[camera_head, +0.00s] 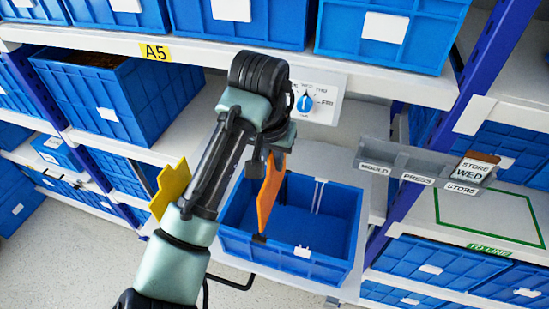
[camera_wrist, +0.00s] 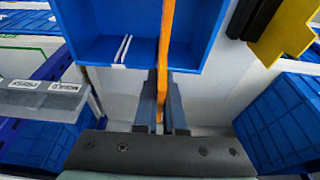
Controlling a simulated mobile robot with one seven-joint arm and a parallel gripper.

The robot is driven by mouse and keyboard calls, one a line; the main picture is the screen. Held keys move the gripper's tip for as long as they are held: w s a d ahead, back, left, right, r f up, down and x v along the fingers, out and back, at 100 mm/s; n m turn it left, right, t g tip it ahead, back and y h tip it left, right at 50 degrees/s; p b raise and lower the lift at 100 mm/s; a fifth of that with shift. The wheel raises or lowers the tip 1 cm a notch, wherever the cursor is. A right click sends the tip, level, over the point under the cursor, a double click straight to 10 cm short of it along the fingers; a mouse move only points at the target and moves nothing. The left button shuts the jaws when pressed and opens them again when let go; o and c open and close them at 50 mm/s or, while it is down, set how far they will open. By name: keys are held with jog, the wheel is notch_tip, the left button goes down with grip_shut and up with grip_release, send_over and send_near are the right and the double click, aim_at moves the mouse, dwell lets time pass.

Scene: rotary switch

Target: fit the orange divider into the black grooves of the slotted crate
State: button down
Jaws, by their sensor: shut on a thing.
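My gripper (camera_head: 268,152) is shut on the orange divider (camera_head: 269,194), a thin upright plate, over the left part of the blue slotted crate (camera_head: 338,262). In the wrist view the divider (camera_wrist: 166,45) runs edge-on between the two fingers (camera_wrist: 163,95). One black groove (camera_head: 259,239) shows on the crate's near wall, close to the divider's lower end; I cannot tell whether they touch. The other black groove is hidden. A white groove pair (camera_head: 317,197) shows on the far wall and in the wrist view (camera_wrist: 122,50).
A yellow notched plate (camera_head: 172,188) stands left of my arm. A panel with a blue rotary knob (camera_head: 305,104) is behind the crate. A grey labelled rack (camera_head: 425,165) with a STORE WED card (camera_head: 474,170) is at right. Shelves of blue bins surround the crate.

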aim_at(268, 176)
jog(key=shift+f+b, duration=0.5)
jog(key=shift+f, duration=0.6)
dwell(0.3)
jog(key=shift+f+b, duration=3.15)
jog(key=shift+f, duration=2.75)
jog(key=c, duration=0.9)
grip_release()
jog(key=shift+r, duration=0.1)
jog(key=v, duration=1.3)
jog(key=shift+s+b, duration=0.1)
jog(key=shift+b, duration=0.2)
